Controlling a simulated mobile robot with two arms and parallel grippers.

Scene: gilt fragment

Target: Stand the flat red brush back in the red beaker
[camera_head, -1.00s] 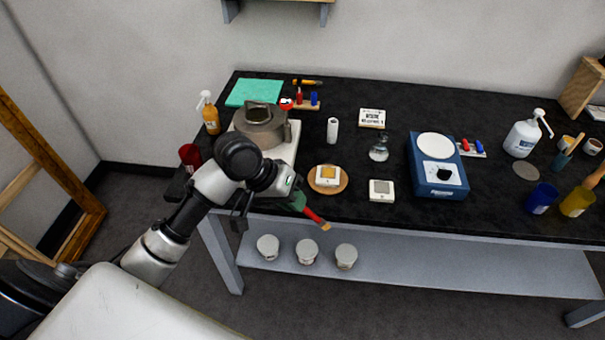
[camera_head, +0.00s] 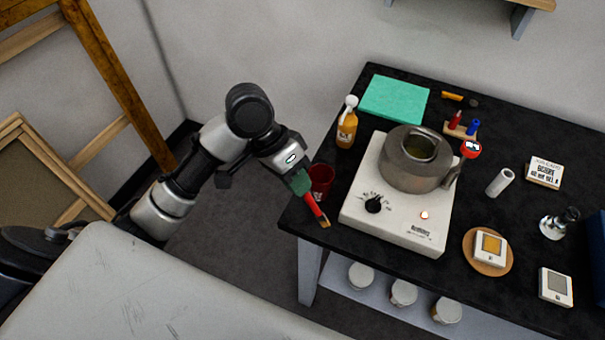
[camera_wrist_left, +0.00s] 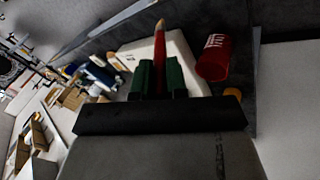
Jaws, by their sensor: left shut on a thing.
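The flat red brush (camera_head: 313,206) has a red body and a tan tip that points down and to the right in the head view. My left gripper (camera_head: 301,184), with green fingers, is shut on it. In the left wrist view the brush (camera_wrist_left: 160,50) stands out between the two green fingers (camera_wrist_left: 159,78). The red beaker (camera_head: 321,179) stands at the left end of the black table, just right of and behind the gripper, partly hidden by it. It also shows in the left wrist view (camera_wrist_left: 214,58), right of the brush and apart from it. My right gripper is not in view.
A white hotplate (camera_head: 372,222) with a grey pot (camera_head: 416,160) stands right of the beaker. An orange spray bottle (camera_head: 347,124) stands behind the beaker. The table's (camera_head: 287,217) left edge is close to the brush. Wooden frames (camera_head: 110,75) lean at the left.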

